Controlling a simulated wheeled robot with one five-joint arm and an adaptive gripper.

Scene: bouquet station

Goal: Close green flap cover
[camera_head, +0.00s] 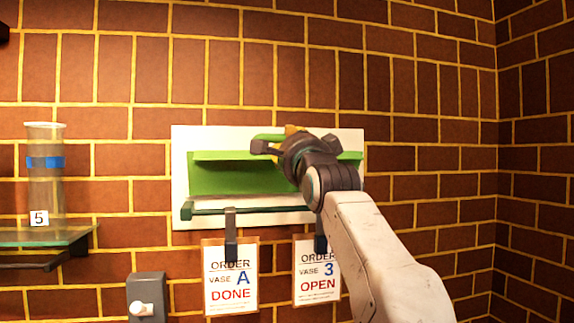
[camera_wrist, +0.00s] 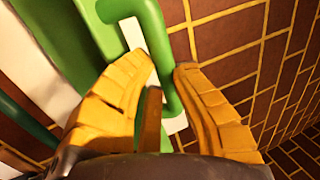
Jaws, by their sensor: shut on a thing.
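The green flap cover (camera_head: 226,156) is on a white wall panel (camera_head: 180,150). It shows as a thin edge sticking out from the panel, above a green recess face (camera_head: 220,178), so it looks open. Its green bar handle (camera_head: 266,137) stands at the top, and it also shows in the wrist view as a bent green bar (camera_wrist: 155,40). My gripper (camera_head: 289,131) is at the handle, with its yellow fingers on either side of the bar in the wrist view (camera_wrist: 163,66). My gripper and arm hide the right part of the flap.
A dark green ledge (camera_head: 245,209) runs below the recess. Two order cards (camera_head: 230,280) (camera_head: 317,272) hang from dark clips under it. A grey box with a white knob (camera_head: 145,309) is lower left. A glass shelf (camera_head: 50,238) holds a clear vase (camera_head: 45,190) at left.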

